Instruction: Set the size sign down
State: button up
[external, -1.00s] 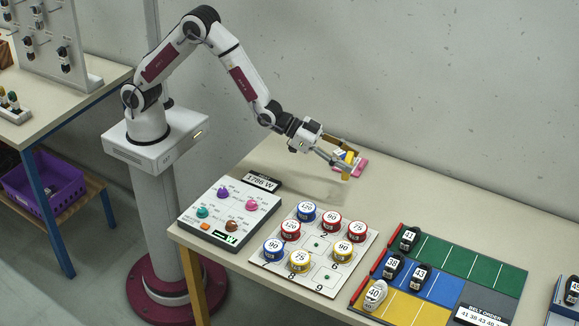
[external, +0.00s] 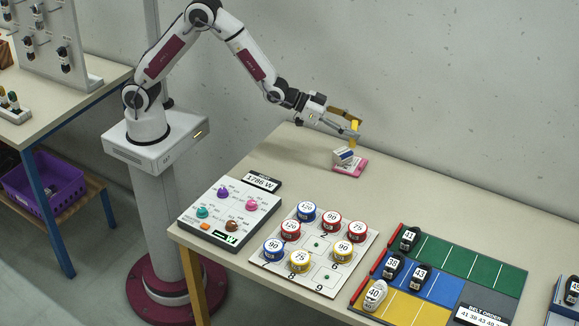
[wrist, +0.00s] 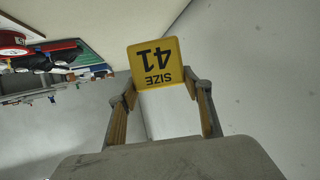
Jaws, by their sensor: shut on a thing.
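My gripper (external: 357,129) is shut on the size sign (external: 355,126), a small yellow plate. In the external view it is held in the air above the back of the table, over a pink pad (external: 350,169). In the wrist view the sign (wrist: 158,62) shows between the fingertips with black "SIZE 41" reading upside down. A small white and blue block (external: 344,155) rests on the pink pad below, apart from the gripper.
A board with red, blue and yellow round pieces (external: 316,243) lies in front. A control box (external: 229,213) is at left. A green, blue and yellow mat (external: 466,253) with several small shoes is at right. The table between pad and mat is clear.

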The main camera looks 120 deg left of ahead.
jog(key=s+a+m+h, duration=0.2)
jog(key=s+a, duration=0.5)
jog(key=s, duration=0.5)
jog(key=s+d+m+h, duration=0.3)
jog(key=s+d+h, duration=0.1)
jog(key=d, duration=0.4)
jog(key=s+d+f+m+h, duration=0.1)
jog(key=s+d+m+h, duration=0.2)
jog(key=s+d, duration=0.2)
jog(key=d, duration=0.3)
jog(key=shift+d+f+m+h, duration=0.2)
jog(key=shift+d+m+h, duration=0.1)
jog(key=shift+h, duration=0.1)
jog(key=shift+f, duration=0.15)
jog(key=shift+f, duration=2.75)
jog(key=shift+f, duration=2.1)
